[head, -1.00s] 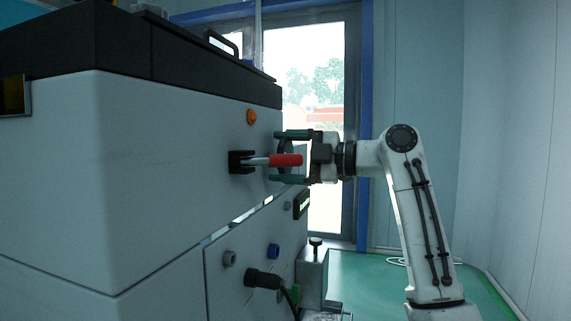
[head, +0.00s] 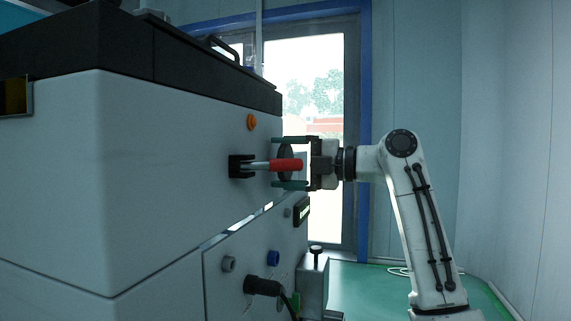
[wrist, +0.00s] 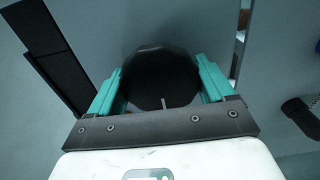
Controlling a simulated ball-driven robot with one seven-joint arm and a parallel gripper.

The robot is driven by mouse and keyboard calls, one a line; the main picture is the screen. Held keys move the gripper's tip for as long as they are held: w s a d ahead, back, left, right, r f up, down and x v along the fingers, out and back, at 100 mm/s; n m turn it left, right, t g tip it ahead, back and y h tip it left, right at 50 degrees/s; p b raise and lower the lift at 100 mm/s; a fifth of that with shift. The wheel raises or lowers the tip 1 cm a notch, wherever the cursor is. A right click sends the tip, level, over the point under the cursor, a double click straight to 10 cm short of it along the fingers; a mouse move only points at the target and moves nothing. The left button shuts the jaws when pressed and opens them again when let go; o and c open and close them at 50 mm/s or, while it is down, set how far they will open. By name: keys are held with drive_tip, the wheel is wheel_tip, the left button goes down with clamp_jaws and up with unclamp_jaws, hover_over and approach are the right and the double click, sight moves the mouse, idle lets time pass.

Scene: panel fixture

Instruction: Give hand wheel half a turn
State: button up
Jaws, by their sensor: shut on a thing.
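The hand wheel is a dark round disc (head: 285,151) on the side of the white cabinet, partly hidden behind a red-gripped lever in the head view. In the wrist view the wheel (wrist: 160,78) fills the space between the fingers. My gripper (head: 283,162) reaches in from the right, with one teal finger above the wheel and one below. In the wrist view my gripper (wrist: 160,68) has a finger on each side of the rim, shut on the wheel. A short light mark shows at the wheel's lower edge there.
The red-gripped lever (head: 286,165) sticks out in front of the wheel. An orange knob (head: 252,122), a blue knob (head: 274,258) and a black plug with a cable (head: 262,286) are on the cabinet. Free room lies right of the arm, before the wall.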

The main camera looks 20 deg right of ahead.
drive_tip(key=shift+f, duration=0.2)
drive_tip(key=o, duration=0.9)
drive_tip(key=shift+d+r, duration=0.1)
drive_tip(key=v, duration=1)
drive_tip(key=shift+s+d+p, duration=0.25)
drive_tip(key=shift+d+p, duration=0.05)
